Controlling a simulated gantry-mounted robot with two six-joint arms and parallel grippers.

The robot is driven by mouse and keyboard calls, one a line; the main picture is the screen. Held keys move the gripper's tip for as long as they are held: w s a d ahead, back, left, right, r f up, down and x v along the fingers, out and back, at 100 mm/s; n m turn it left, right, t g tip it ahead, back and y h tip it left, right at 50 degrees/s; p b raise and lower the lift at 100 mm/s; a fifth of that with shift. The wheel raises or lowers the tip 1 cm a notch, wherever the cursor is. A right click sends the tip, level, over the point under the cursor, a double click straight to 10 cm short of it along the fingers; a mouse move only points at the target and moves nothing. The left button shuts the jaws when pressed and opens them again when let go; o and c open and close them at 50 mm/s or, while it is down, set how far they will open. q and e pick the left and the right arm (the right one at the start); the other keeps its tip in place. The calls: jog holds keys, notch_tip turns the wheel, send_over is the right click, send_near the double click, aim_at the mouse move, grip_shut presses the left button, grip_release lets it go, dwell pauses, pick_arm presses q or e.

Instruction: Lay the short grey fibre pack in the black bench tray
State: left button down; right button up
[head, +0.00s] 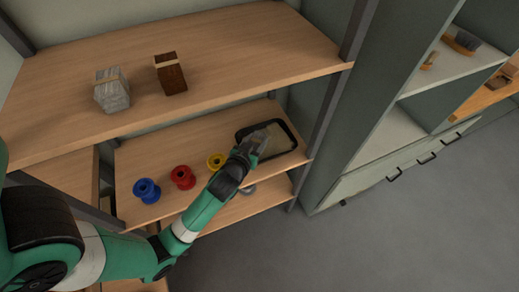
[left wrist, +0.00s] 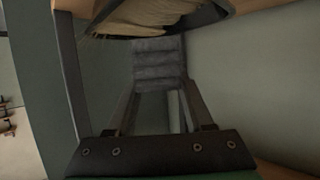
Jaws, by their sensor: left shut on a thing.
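The black bench tray (head: 296,132), with a dark raised rim and a beige inside, lies at the right end of the middle shelf. My left gripper (head: 252,143) is over the tray's left part, shut on a short grey fibre pack (left wrist: 158,63). In the left wrist view the pack sits between the two fingers, and the tray's dark edge (left wrist: 152,34) shows close by at the top. Whether the pack touches the tray I cannot tell. In the head view the gripper partly covers the pack and the tray's left side. My right gripper is in neither view.
Blue (head: 146,191), red (head: 182,177) and yellow (head: 216,161) spools stand left of the tray; my arm passes close to them. A pale grey bundle (head: 112,92) and a brown pack (head: 170,74) stand on the upper shelf (head: 240,60). A dark post (head: 322,120) stands right of the tray.

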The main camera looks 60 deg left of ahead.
aim_at(258, 139)
pick_arm(q)
jog(key=a+f+b, duration=0.1)
jog(key=w+a+f, duration=0.1)
jog(key=f, duration=0.1)
jog(key=w+a+f+b, duration=0.1)
jog(key=a+f, duration=0.1)
jog(key=shift+w+f+b, duration=0.1)
jog(key=shift+w+b, duration=0.15)
jog(key=shift+b, duration=0.05)
jog(key=shift+w+a+f, duration=0.2)
jog(key=shift+a+f, duration=0.1)
jog(key=shift+a+f+b, duration=0.1)
jog(key=shift+f+b, duration=1.1)
jog(key=shift+f, duration=0.5)
jog(key=shift+w, duration=0.1)
jog(key=shift+f, duration=0.2)
jog(key=shift+c, duration=1.4)
grip_release()
